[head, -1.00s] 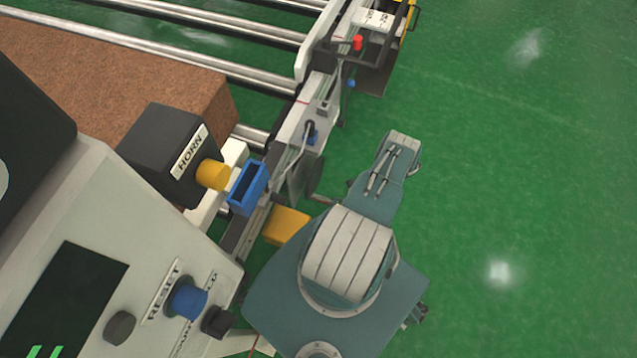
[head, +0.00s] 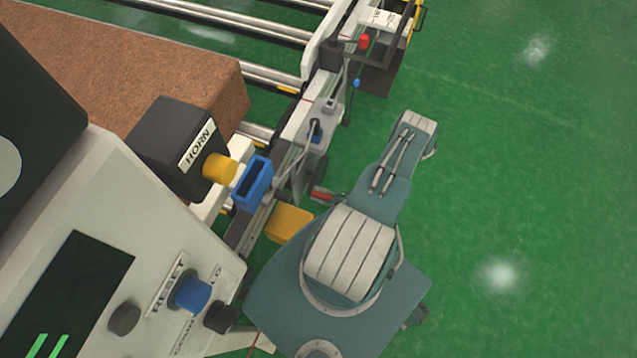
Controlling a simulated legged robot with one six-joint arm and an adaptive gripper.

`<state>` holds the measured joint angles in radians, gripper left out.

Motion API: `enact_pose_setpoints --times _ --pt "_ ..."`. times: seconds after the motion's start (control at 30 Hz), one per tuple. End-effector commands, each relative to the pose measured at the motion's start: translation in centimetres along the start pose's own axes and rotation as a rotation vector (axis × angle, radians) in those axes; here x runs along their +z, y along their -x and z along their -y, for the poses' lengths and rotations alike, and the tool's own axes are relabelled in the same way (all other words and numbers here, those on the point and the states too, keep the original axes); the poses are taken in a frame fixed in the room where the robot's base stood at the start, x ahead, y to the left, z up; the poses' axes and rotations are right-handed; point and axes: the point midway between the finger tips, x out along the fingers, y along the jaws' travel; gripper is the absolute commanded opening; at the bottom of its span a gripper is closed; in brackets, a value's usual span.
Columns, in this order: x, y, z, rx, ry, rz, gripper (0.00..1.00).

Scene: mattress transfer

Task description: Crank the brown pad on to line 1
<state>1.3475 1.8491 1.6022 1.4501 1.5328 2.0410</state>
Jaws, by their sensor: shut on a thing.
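The brown pad (head: 130,70) is a thick speckled block on the metal rollers at the upper left. Its right end shows near the side rail; its left part is hidden behind the console. A small red crank grip (head: 321,193) shows beside the rail, left of my arm. My gripper (head: 335,199) is mostly hidden under my arm; only a small dark part shows at the red grip, and it is shut there. A thin red mark (head: 306,99) crosses the rail; I cannot read which line it is.
The console with a blue reset button (head: 192,290) and a black horn box (head: 170,135) fills the lower left. A blue holder (head: 251,184) and yellow block (head: 290,222) sit by the rail (head: 318,105). Green floor (head: 530,200) is clear at right.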

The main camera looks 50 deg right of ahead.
Motion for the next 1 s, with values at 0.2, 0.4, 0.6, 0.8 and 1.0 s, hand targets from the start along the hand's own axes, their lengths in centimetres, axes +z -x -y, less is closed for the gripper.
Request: enact_pose_setpoints --times 0.2,0.4,0.6,0.8,1.0 --pt "-0.3 0.1 -1.2 0.004 -0.156 0.004 0.0" --pt "-0.5 0.1 -1.9 0.005 -0.26 0.005 0.0" --pt "-0.6 0.1 -2.2 0.005 -0.316 0.006 0.0" --pt "-0.6 0.1 -2.4 0.006 -0.333 0.007 0.0" --pt "-0.5 0.1 -2.4 0.006 -0.333 0.008 0.0"
